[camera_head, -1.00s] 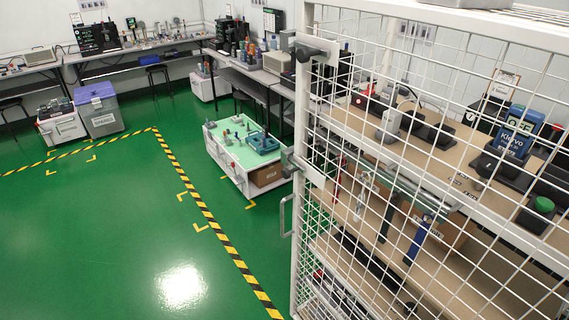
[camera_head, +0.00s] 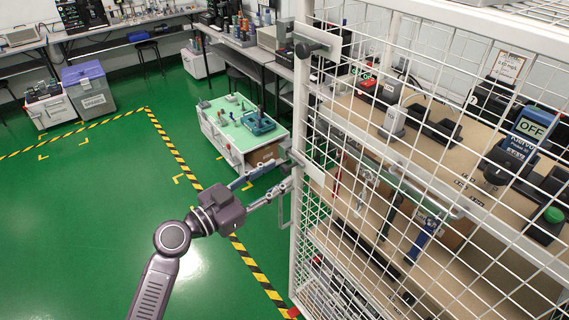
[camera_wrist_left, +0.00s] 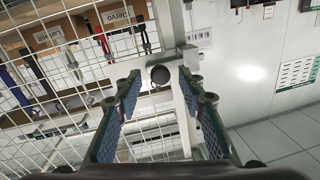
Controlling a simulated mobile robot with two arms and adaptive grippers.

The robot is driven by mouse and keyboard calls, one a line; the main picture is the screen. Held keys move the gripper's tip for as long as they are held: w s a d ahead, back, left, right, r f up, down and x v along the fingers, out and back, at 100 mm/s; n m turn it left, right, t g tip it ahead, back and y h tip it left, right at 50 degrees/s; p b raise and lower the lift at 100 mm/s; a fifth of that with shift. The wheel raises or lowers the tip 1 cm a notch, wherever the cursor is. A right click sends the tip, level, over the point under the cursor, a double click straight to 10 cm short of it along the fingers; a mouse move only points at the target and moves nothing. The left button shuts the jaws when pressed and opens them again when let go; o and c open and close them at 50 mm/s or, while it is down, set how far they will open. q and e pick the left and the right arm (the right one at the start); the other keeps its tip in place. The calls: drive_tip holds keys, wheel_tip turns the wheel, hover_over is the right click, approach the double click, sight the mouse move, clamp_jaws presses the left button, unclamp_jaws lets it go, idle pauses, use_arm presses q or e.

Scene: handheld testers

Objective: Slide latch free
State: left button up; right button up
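The wire mesh cage door carries a dark upper latch knob (camera_head: 308,49) on a pale plate at its left post. A lower latch plate (camera_head: 309,168) sits further down the same post, its knob mostly hidden by my gripper. My left gripper (camera_head: 290,174) points at this lower latch with its two fingers spread. In the left wrist view, a round dark knob (camera_wrist_left: 159,75) shows between the open fingers (camera_wrist_left: 161,84), near the tips and apparently untouched. A grey metal latch block (camera_wrist_left: 188,56) is beside it. My right gripper is not in view.
A door handle (camera_head: 283,207) is below the gripper, partly hidden. Behind the mesh is a bench with handheld testers, including a blue one (camera_head: 528,128) reading OFF. A green-topped cart (camera_head: 220,110) stands beyond. Green floor at left is clear.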

sight(282, 172)
use_arm(q)
drive_tip(key=shift+p+x, duration=0.5)
drive_tip(key=shift+x, duration=1.25)
drive_tip(key=shift+w, duration=0.1)
clamp_jaws()
drive_tip(key=shift+f, duration=0.1)
